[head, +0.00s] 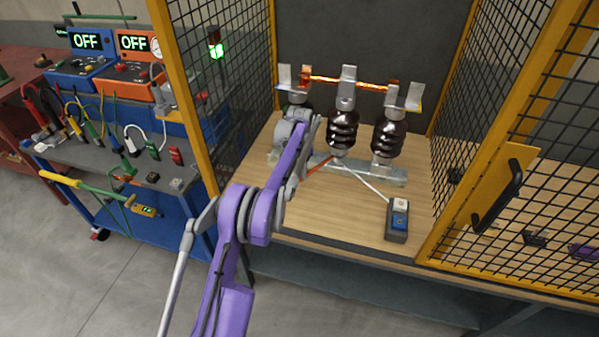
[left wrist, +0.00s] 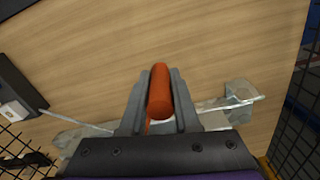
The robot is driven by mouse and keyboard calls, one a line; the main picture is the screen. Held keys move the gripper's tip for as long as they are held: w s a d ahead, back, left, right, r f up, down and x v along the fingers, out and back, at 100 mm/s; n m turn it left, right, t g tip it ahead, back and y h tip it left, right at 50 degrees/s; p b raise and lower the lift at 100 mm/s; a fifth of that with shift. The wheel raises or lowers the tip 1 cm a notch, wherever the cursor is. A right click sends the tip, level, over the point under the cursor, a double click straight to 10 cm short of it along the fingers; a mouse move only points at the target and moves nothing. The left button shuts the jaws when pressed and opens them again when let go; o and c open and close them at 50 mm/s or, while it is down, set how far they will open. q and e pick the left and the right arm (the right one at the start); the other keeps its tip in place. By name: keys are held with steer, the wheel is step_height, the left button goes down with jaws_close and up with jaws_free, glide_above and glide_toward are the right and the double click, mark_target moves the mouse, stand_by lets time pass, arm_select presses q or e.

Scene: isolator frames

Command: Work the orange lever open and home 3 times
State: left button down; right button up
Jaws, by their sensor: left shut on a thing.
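The orange lever's handle (left wrist: 159,88) is upright between the two grey fingers of my left gripper (left wrist: 158,100) in the left wrist view. The fingers are shut on it from both sides. In the head view my purple left arm reaches into the cage, and its wrist hides the fingers and the handle. A short orange-red rod (head: 321,165) shows just right of the wrist, low by the switch base. The switch has dark ribbed insulators (head: 343,131) on a metal base rail (head: 382,174). A copper-coloured bar (head: 345,81) spans metal contacts across the top. My right gripper is out of view.
A small control box (head: 398,218) with a white and a blue button stands on the wooden bench, with a pale cable to the switch. Yellow-framed mesh doors (head: 500,196) flank the opening. A blue cart (head: 160,215) with instruments reading OFF stands left.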

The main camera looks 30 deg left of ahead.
arm_select(q)
steer(key=shift+d, duration=0.1)
stand_by(0.7)
steer(key=w+d+n, duration=0.2)
steer(key=d+n, duration=0.2)
steer(key=d, duration=0.6)
steer(key=w+d+n, duration=0.2)
steer(key=d+n, duration=0.3)
steer(key=d, duration=0.4)
steer(key=shift+d+n, duration=0.3)
steer(key=shift+d, duration=0.05)
steer(key=c, duration=0.7)
jaws_free()
steer(key=shift+o, duration=0.2)
steer(key=shift+r, duration=0.15)
